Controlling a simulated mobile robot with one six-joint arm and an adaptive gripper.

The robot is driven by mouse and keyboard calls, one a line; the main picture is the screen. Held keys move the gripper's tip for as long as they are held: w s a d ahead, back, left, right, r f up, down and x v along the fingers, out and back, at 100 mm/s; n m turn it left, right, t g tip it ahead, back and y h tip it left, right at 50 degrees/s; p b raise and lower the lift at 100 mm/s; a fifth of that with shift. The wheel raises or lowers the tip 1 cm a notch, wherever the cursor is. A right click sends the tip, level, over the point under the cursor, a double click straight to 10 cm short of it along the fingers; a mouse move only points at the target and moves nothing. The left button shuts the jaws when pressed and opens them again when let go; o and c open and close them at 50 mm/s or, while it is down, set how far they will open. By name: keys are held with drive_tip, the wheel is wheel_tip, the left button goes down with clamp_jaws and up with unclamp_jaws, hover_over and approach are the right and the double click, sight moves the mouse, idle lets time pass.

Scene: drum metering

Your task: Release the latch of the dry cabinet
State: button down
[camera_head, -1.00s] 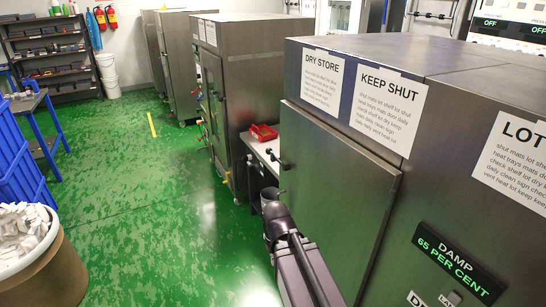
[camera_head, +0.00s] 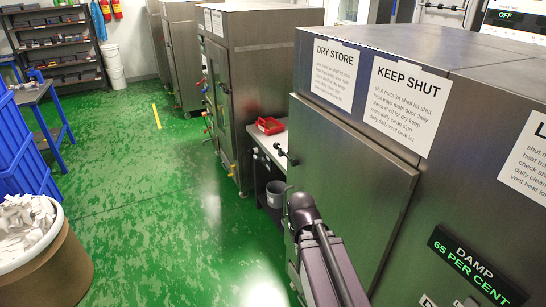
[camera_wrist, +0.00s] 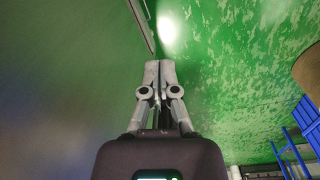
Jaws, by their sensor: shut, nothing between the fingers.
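The dry cabinet (camera_head: 365,190) is a tall grey metal cabinet at the right of the head view, with its large front door closed. Its DRY STORE sign (camera_head: 333,75) and KEEP SHUT sign (camera_head: 411,105) are along the top. My arm is in front of the door's lower part in the head view; the fingertips cannot be made out there. In the wrist view my gripper (camera_wrist: 160,68) is shut and empty. A grey metal surface fills the left of that view, with a pale strip (camera_wrist: 142,24) along its edge, apart from the fingertips.
A DAMP 65 PER CENT display (camera_head: 475,264) is right of the door. Further back are a white worktop with a red tray (camera_head: 270,125), a grey bucket (camera_head: 275,194) and another cabinet (camera_head: 262,75). Blue crates (camera_head: 22,150) and a filled bin (camera_head: 62,275) stand left. Green floor between is clear.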

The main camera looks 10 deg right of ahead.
sight(284, 153)
drive_tip(key=w+d+f+n+t+h+b, duration=0.25)
drive_tip(key=w+n+h+b, duration=0.35)
drive_tip(key=w, duration=0.4)
drive_tip(key=w+d+f+n+t+h+b, duration=0.1)
drive_tip(key=w+d+f+n+h+b, duration=0.15)
drive_tip(key=w+n+h+b, duration=0.45)
drive_tip(key=w+a+r+n+t+h+b, duration=0.2)
drive_tip(key=w+a+n+b, duration=0.4)
drive_tip(key=w, duration=0.4)
drive_tip(key=w+a+r+n+t+h+b, duration=0.2)
drive_tip(key=w+a+n+t+b, duration=0.4)
drive_tip(key=w+n, duration=0.4)
drive_tip(key=a+n+h+b, duration=0.1)
drive_tip(key=a, duration=0.1)
drive_tip(key=shift+a+h, duration=0.4)
drive_tip(key=shift+d+t, duration=0.1)
drive_tip(key=shift+t, duration=0.15)
drive_tip(key=a+r+p+x, duration=0.1)
drive_tip(key=p+x, duration=0.5)
drive_tip(key=x, duration=0.6)
drive_tip(key=shift+w+r+p, duration=0.4)
drive_tip(key=shift+w+r, duration=0.1)
drive_tip(key=shift+r, duration=0.25)
